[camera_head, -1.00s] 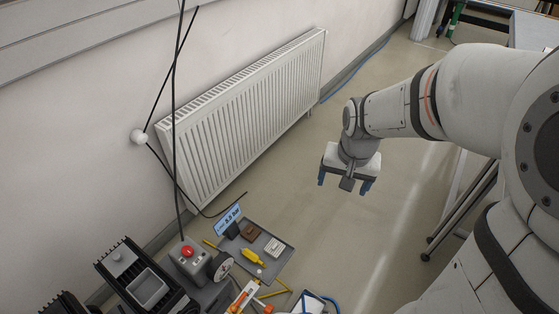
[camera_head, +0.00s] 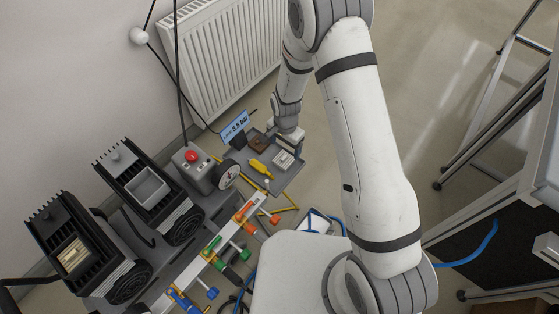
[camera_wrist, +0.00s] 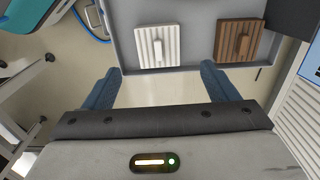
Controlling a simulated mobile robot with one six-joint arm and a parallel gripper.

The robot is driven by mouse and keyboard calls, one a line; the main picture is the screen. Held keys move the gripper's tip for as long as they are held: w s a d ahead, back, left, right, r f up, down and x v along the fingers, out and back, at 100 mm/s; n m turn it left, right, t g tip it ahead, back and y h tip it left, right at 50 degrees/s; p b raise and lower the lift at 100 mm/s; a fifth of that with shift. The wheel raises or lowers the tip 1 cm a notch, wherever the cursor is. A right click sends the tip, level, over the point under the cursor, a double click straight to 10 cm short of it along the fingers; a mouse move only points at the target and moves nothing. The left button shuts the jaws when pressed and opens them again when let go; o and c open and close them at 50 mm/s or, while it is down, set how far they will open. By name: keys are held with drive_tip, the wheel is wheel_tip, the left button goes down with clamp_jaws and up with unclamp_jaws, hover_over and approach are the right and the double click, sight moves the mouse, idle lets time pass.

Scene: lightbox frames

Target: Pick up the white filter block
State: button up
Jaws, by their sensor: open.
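The white filter block (camera_wrist: 157,46) is ribbed with a raised grip in its middle. It lies in the grey tray (camera_wrist: 185,14), beside a brown ribbed block (camera_wrist: 236,42) to its right in the wrist view. In the head view the white block (camera_head: 284,158) sits near the tray's right side, just below my gripper (camera_head: 287,140). In the wrist view my gripper (camera_wrist: 160,84) is open and empty. Its two blue fingers stand apart, with the white block ahead between their lines and not touching them.
A yellow tool (camera_head: 260,167) lies in the tray, left of the white block. A blue display sign (camera_head: 235,127) stands at the tray's back left.

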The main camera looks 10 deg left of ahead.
sight(284, 157)
wheel_tip(284, 157, down, 7)
drive_tip(key=shift+s+a+r+b, duration=0.1)
drive_tip(key=shift+s+b, duration=0.05)
drive_tip(key=shift+b, duration=0.3)
drive_tip(key=shift+c, duration=0.3)
drive_tip(key=c, duration=1)
